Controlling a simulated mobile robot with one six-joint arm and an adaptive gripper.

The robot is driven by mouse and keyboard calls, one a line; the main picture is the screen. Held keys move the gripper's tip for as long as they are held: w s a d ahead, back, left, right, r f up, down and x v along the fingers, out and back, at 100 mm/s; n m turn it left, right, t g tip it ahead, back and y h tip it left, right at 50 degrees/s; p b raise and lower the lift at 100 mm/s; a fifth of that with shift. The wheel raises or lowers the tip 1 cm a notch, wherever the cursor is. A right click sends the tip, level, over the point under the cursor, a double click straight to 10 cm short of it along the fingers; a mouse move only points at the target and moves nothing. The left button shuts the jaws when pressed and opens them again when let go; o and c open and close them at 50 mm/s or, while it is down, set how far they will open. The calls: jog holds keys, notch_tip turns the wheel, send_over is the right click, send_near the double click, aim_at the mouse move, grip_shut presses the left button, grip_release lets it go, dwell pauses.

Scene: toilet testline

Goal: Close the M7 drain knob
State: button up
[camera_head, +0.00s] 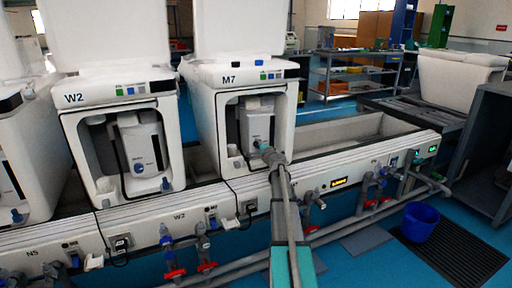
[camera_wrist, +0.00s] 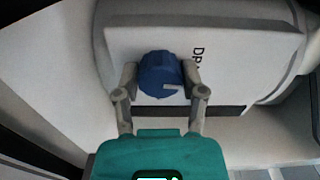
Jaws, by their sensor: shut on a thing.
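The M7 toilet unit (camera_head: 246,112) stands in the middle of the head view with its white front open around a grey inner module. In the wrist view, a blue drain knob (camera_wrist: 160,76) sits on a white panel (camera_wrist: 225,50) with partly visible dark lettering beginning "DR". My gripper (camera_wrist: 160,80) has one finger on each side of the knob and is shut on it. A short light mark shows near the knob's lower right edge. In the head view, my gripper (camera_head: 262,150) reaches the front of the M7 unit, and the knob cannot be made out there.
The W2 unit (camera_head: 125,140) stands to the left of M7. A white bench rail (camera_head: 340,178) with red-handled valves (camera_head: 175,273) below it runs along the front. A blue bucket (camera_head: 420,221) stands on the floor at right, by a dark grate (camera_head: 455,250).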

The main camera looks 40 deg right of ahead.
jog(key=shift+w+a+n, duration=0.1)
jog(key=shift+w+n, duration=0.05)
jog(key=shift+n, duration=0.45)
jog(key=o, duration=1.2)
jog(key=shift+c, duration=0.2)
jog(key=v, duration=1.2)
